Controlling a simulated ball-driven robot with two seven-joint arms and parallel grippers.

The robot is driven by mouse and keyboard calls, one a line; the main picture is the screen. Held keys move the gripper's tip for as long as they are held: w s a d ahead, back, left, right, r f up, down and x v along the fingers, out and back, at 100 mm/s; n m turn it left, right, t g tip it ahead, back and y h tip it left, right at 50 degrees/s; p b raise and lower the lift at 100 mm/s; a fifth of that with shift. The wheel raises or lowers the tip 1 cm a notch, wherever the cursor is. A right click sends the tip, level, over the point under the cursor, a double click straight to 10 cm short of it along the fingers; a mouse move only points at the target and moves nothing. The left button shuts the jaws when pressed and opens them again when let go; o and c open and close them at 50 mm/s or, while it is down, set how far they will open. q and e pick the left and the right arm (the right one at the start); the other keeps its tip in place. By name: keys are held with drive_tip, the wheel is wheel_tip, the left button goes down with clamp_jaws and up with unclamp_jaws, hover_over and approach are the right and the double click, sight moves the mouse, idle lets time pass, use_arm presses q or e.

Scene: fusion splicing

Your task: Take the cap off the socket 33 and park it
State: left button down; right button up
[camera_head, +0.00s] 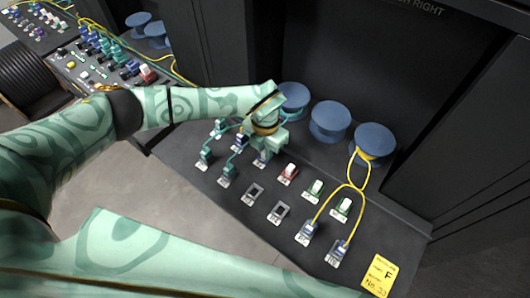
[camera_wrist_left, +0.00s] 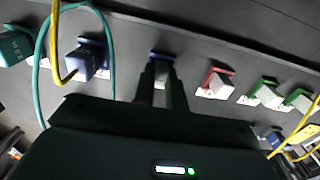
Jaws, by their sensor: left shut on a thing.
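My left gripper (camera_head: 264,150) reaches down over the upper row of the sloping dark panel (camera_head: 190,158). In the left wrist view its fingers (camera_wrist_left: 163,85) are shut on a small pale cap (camera_wrist_left: 160,97), mostly hidden between them. A blue-framed socket (camera_wrist_left: 163,56) lies right at the fingertips; it also shows under the gripper in the head view (camera_head: 261,161). I cannot tell whether the cap is still seated in it. The number 33 is not readable. My right gripper is not in view.
To the right are a red socket with a white cap (camera_head: 288,172) and green sockets with white caps (camera_head: 314,188). Blue spools (camera_head: 329,121) stand behind.

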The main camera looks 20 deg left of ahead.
use_arm(q)
drive_tip(key=shift+r+p, duration=2.65)
drive_tip(key=shift+r, duration=0.35)
